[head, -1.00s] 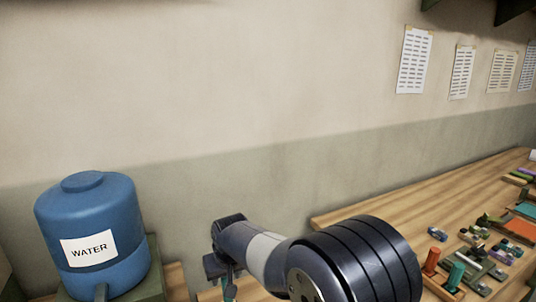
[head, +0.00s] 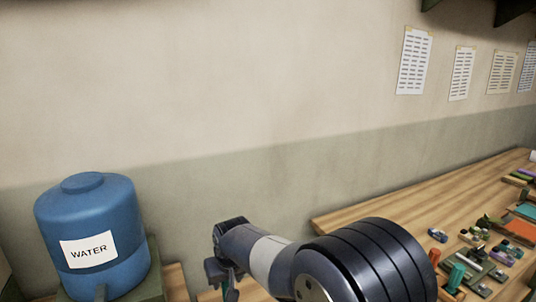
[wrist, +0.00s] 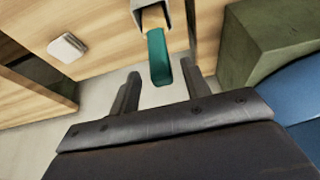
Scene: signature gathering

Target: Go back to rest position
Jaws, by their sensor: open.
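My gripper (wrist: 159,72) is open in the wrist view, its two dark fingers spread apart. A teal rounded piece (wrist: 158,55) shows in the gap between the fingertips, below a grey bracket (wrist: 150,13) with a light wooden part in it. I cannot tell whether the fingers touch the teal piece. In the head view my arm stretches across the lower middle, with my gripper (head: 222,272) at its left end, pointing down. A bit of teal shows just under it at the bottom edge.
A blue water container (head: 92,228) stands on a green box (head: 152,275) at the left. A wooden table (head: 400,205) on the right holds several small coloured items. Paper sheets (head: 414,60) hang on the wall. Open wall space lies above my arm.

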